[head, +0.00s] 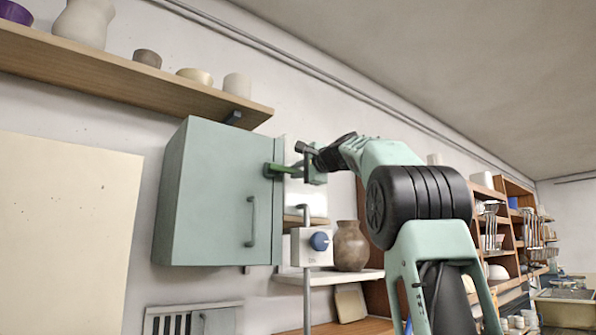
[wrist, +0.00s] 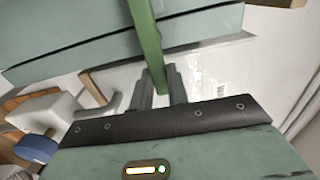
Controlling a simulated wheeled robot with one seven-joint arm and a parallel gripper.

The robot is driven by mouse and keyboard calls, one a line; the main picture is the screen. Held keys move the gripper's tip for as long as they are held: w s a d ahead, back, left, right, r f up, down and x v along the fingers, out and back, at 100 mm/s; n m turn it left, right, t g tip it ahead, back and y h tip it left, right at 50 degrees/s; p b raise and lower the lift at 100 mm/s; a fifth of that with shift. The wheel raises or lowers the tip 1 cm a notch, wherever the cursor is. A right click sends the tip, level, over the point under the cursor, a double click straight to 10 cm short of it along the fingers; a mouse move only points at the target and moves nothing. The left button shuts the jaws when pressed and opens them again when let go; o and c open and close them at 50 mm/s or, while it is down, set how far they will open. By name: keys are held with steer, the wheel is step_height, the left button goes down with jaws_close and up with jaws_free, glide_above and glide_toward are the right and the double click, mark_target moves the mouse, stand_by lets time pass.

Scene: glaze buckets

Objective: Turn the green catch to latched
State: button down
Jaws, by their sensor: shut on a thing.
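The green catch (head: 283,169) is a short bar at the right edge of the grey-green wall cabinet (head: 208,195). In the head view it lies nearly level and points right, away from the door. In the wrist view the catch (wrist: 147,42) runs from the top down across the cabinet edge, its end between my fingers. My gripper (head: 308,165) is shut on that end; its two fingers also show in the wrist view (wrist: 158,88). The cabinet door looks closed, with a vertical handle (head: 252,222). The catch's pivot is not clearly visible.
A wooden shelf (head: 130,75) with pots runs above the cabinet. Shelving (head: 500,225) stands at the right.

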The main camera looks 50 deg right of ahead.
stand_by(0.3)
steer(key=c, duration=1.4)
jaws_free()
steer(key=shift+o, duration=0.2)
steer(key=b+v, duration=0.7)
steer(key=v, duration=1)
steer(key=shift+s, duration=0.25)
steer(key=shift+d+f, duration=0.1)
